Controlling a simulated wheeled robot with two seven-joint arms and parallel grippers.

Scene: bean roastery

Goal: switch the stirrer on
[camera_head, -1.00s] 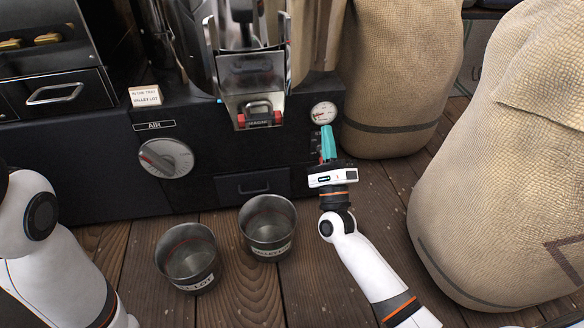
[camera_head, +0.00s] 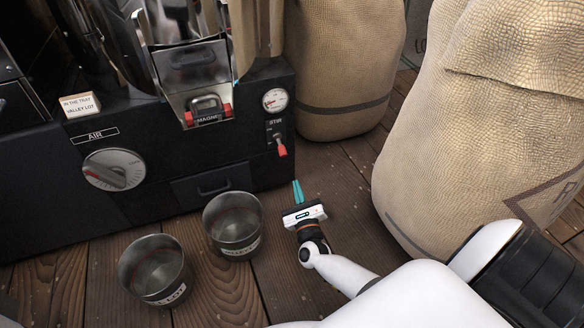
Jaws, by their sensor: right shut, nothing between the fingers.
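The stirrer switch (camera_head: 281,149) is a small lever with a red tip on the black machine's front, under a label that seems to read STIR. The red tip hangs downward; whether that is on or off I cannot tell. My right gripper (camera_head: 297,192) has its teal fingers shut with nothing between them. It is below and slightly right of the switch, apart from it, above the wooden floor. My left gripper is out of view.
A gauge (camera_head: 275,100) sits above the switch. The air dial (camera_head: 113,170) is at the left. Two metal cups (camera_head: 233,224) (camera_head: 156,268) stand left of my right gripper. Burlap sacks (camera_head: 345,70) (camera_head: 480,140) stand right, with bare floor between.

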